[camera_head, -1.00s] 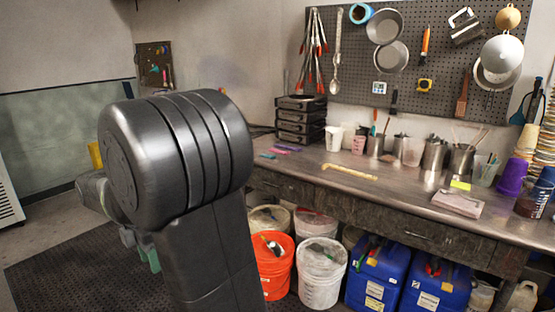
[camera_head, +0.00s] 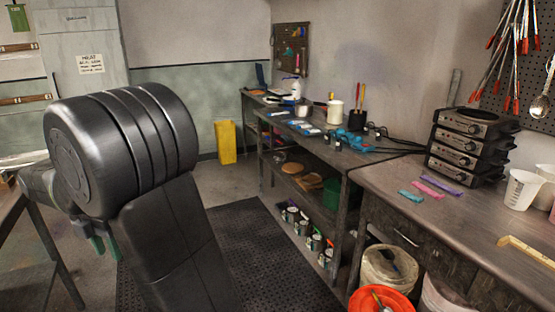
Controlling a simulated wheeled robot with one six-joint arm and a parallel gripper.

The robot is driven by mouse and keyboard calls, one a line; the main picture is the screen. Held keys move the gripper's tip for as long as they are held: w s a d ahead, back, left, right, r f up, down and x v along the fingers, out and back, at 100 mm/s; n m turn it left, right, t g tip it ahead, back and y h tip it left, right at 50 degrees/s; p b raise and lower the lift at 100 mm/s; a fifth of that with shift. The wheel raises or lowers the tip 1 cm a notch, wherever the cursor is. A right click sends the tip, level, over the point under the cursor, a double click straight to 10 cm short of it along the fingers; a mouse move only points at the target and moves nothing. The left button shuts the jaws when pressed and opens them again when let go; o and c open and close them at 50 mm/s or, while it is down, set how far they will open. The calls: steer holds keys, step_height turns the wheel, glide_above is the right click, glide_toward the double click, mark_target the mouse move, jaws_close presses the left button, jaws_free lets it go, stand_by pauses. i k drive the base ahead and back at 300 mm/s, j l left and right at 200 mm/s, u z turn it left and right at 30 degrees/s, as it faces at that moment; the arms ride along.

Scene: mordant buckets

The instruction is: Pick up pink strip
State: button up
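The pink strip (camera_head: 431,187) lies flat on the metal workbench (camera_head: 468,220), near its left end. A purple strip (camera_head: 441,175) lies just behind it and a teal strip (camera_head: 411,196) just in front; small gaps seem to separate them. My gripper (camera_head: 104,246) is partly in view at the lower left, behind my own arm, far from the strips. Green-tipped fingers show there, but most of the gripper is hidden, so its opening cannot be made out.
A stack of black units (camera_head: 470,145) stands right behind the strips. A wooden piece (camera_head: 524,250) and white cups (camera_head: 522,188) are further right. Buckets (camera_head: 388,268) stand under the bench front. A second bench (camera_head: 335,160) with tools adjoins at left. The black floor mat (camera_head: 240,260) is clear.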

mark_target(427, 190)
steer(key=i+u, duration=0.35)
steer(key=i, duration=0.85)
steer(key=i+z, duration=0.2)
steer(key=z, duration=0.2)
steer(key=i+z, duration=0.2)
steer(key=z, duration=0.2)
steer(key=i+j+z, duration=0.15)
steer(key=z, duration=0.2)
steer(key=i+j+z, duration=0.15)
steer(key=z, duration=0.25)
steer(key=i+z, duration=0.1)
steer(key=z, duration=0.35)
steer(key=i+j+z, duration=0.1)
steer(key=z, duration=0.4)
steer(key=j+z, duration=0.25)
steer(key=z, duration=0.2)
steer(key=i+j+z, duration=0.1)
steer(key=z, duration=0.4)
steer(key=i+j+z, duration=0.15)
steer(key=j+z, duration=0.25)
steer(key=i+j+z, duration=0.1)
steer(key=z, duration=0.3)
steer(key=j+z, duration=0.75)
